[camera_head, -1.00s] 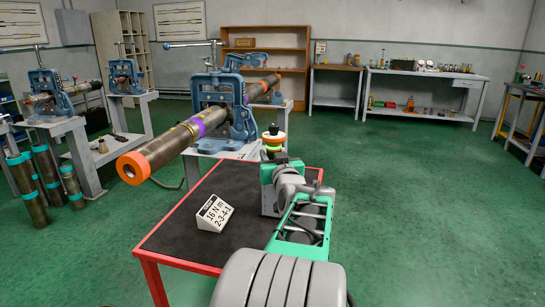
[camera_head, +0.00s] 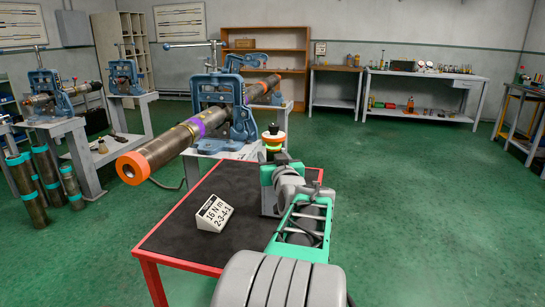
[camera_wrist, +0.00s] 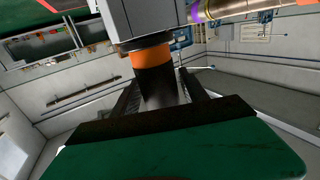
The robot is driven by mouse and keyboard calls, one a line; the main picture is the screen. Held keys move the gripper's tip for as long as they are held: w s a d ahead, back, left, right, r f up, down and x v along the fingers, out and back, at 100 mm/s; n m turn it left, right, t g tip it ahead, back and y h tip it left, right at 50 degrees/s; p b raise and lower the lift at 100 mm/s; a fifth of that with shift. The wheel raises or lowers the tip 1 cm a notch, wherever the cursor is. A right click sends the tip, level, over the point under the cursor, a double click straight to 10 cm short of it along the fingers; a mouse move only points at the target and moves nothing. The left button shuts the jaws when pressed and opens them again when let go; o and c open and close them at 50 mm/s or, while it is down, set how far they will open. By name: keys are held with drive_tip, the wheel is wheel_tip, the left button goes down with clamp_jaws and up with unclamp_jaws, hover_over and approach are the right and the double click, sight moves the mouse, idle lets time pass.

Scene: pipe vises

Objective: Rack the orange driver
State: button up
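In the wrist view the driver (camera_wrist: 152,58) shows an orange band, a dark grip and a grey block-shaped body. My gripper (camera_wrist: 162,100) has its dark fingers on both sides of the grip and appears shut on it. In the head view my gripper (camera_head: 273,158) is above the table's far right part; the fingers are mostly hidden. I cannot make out a rack for the driver.
The red-edged table (camera_head: 175,245) has a black top and a sign (camera_head: 214,213) reading "16 N m 2-3-4-1". Beyond it, a blue vise (camera_head: 222,110) holds a long pipe (camera_head: 165,150) with an orange end, jutting left. A workbench (camera_head: 425,75) stands at the back right. Green floor is clear at right.

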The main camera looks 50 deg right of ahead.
drive_tip(key=shift+o, duration=1)
drive_tip(key=shift+r, duration=0.15)
drive_tip(key=v, duration=0.7)
drive_tip(key=shift+s+a, duration=0.25)
drive_tip(key=shift+s, duration=0.05)
